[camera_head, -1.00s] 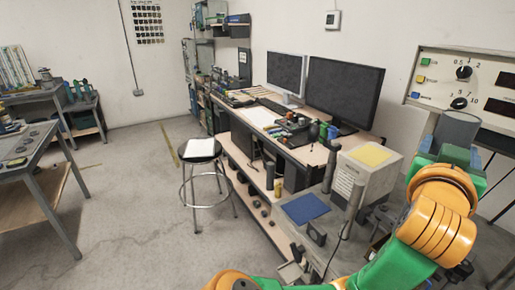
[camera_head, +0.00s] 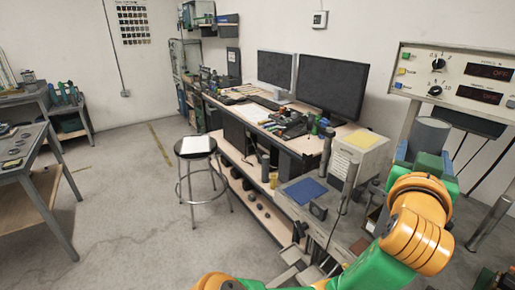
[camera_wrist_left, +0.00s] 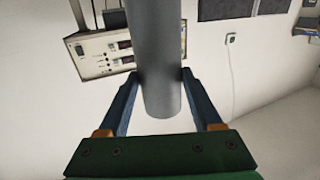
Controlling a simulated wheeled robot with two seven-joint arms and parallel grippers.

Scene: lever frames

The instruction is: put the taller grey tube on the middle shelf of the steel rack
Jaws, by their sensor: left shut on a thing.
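My left gripper (camera_head: 429,160) is raised at the right of the head view, in front of a white instrument panel. It is shut on a wide grey tube (camera_head: 430,132), whose upper part stands above the green gripper body. In the left wrist view the tube (camera_wrist_left: 160,60) is between the two dark blue fingers (camera_wrist_left: 160,95), with one round end showing just past them and the other end cut off by the frame. I cannot make out the steel rack for sure; a shelf unit (camera_head: 183,70) stands far back. My right gripper is not in view.
A bench with monitors (camera_head: 332,86) runs along the wall. Near its close end are a beige box (camera_head: 362,150) with a yellow top, a blue pad (camera_head: 305,190) and thin upright grey posts (camera_head: 349,186). A stool (camera_head: 196,146) stands on open floor. Another table (camera_head: 30,150) is left.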

